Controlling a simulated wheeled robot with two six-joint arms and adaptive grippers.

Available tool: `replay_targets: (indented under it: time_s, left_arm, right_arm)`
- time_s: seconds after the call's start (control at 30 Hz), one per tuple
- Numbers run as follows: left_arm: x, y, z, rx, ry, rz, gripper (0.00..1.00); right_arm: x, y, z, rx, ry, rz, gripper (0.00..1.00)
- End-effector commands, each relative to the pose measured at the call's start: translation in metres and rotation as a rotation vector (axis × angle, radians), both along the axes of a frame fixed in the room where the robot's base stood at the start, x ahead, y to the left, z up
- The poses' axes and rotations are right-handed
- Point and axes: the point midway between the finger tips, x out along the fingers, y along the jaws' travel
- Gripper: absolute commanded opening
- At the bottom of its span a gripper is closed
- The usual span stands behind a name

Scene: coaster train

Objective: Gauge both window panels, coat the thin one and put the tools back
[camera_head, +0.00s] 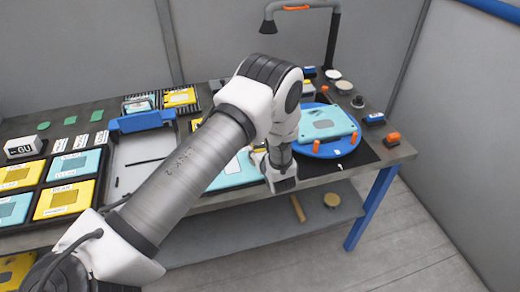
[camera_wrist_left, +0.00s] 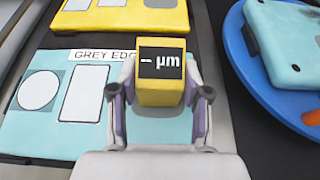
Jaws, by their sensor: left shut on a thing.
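My left gripper (camera_head: 282,180) is shut on a yellow gauge (camera_wrist_left: 160,97) whose dark display reads "-- µm". In the head view the arm hides the gauge. Under and ahead of the gauge in the left wrist view lies a light-blue panel (camera_wrist_left: 52,130) with a white label starting "GREY EDG", a white circle and a white rectangle; it also shows partly in the head view (camera_head: 232,177). I cannot tell whether the gauge touches it. Another light-blue panel (camera_head: 325,122) lies on a blue turntable (camera_head: 347,147) between orange pegs. My right gripper is out of view.
Yellow and blue panels lie in dark trays (camera_head: 48,188) at left. A blue bar-like tool (camera_head: 143,121) stands behind a pale tray area (camera_head: 135,150). An orange-topped item (camera_head: 391,140) is near the right table edge.

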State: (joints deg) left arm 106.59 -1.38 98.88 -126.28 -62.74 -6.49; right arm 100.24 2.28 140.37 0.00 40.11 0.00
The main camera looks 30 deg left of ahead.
Motion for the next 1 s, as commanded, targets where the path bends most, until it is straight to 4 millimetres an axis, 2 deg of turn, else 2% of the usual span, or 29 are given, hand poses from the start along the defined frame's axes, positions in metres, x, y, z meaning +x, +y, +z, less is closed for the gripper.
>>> replay_targets:
  time_s: [1.0]
  left_arm:
    - [-0.0001, -0.0008, 0.0012, 0.001, -0.001, 0.000, 0.05]
  right_arm:
    - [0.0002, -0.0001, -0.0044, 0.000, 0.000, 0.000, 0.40]
